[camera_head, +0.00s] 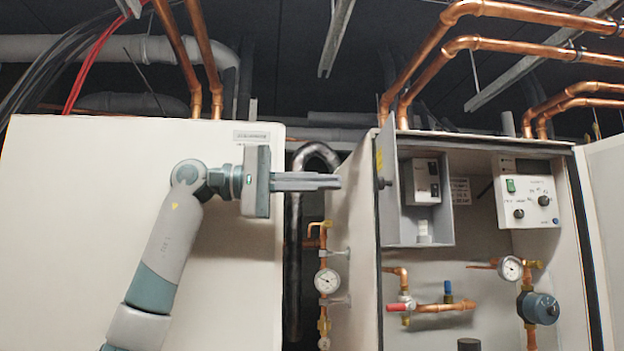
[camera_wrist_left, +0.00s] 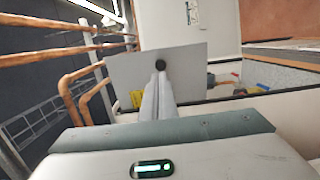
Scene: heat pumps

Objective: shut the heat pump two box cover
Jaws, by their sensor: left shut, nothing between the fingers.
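The heat pump two cabinet (camera_head: 480,245) stands open at the right of the head view. Inside it is a small grey box (camera_head: 422,228) holding a switch unit. The box cover (camera_head: 387,150) is a grey panel swung open at the box's left side, seen nearly edge-on, with a black knob (camera_head: 384,183). The cover (camera_wrist_left: 120,75) and its knob (camera_wrist_left: 160,65) face me in the left wrist view. My left gripper (camera_head: 338,182) is shut and empty. It points right at the cover, with its tips a short way left of the knob in the head view. My right gripper is out of view.
A closed white cabinet (camera_head: 75,230) stands behind my left arm. A pipe with a gauge (camera_head: 327,281) is below my fingers. Copper pipes (camera_head: 465,42) run above. The cabinet's large door (camera_head: 606,190) stands open at the right.

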